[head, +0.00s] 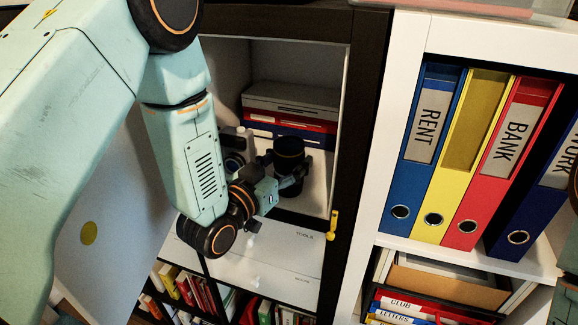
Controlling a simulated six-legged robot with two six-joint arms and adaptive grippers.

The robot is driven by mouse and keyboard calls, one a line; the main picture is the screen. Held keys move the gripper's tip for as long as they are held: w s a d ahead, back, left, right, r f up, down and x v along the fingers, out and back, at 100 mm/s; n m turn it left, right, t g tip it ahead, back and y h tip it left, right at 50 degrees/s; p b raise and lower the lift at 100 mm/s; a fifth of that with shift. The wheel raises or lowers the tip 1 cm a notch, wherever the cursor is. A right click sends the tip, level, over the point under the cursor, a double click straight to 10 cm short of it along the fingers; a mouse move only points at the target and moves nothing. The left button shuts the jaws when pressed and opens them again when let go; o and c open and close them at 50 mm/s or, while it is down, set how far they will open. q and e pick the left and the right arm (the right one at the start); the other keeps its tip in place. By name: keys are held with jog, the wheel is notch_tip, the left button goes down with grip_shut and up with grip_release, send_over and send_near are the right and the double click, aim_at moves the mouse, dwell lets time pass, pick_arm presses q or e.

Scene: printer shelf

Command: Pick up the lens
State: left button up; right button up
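The lens (289,149), a black cylinder, stands upright in the open cabinet compartment in the head view. My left gripper (291,178) reaches in from the left, with its dark fingers at the lens's lower part. The fingers and the base of the lens are dark and overlap, so I cannot tell whether they touch or grip it. My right gripper is out of view; only a bit of my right arm shows at the right edge.
A grey camera (236,145) stands just left of the lens, partly behind my arm. Stacked boxes (290,104) lie behind. The dark cabinet frame (361,120) and a yellow handle (333,225) are at the right. Binders (414,150) fill the white shelf.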

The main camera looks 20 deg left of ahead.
pick_arm(q)
jog(key=shift+w, duration=0.1)
jog(key=c, duration=0.9)
jog(key=shift+o, duration=0.2)
notch_tip(320, 180, up, 9)
jog(key=shift+r, duration=0.45)
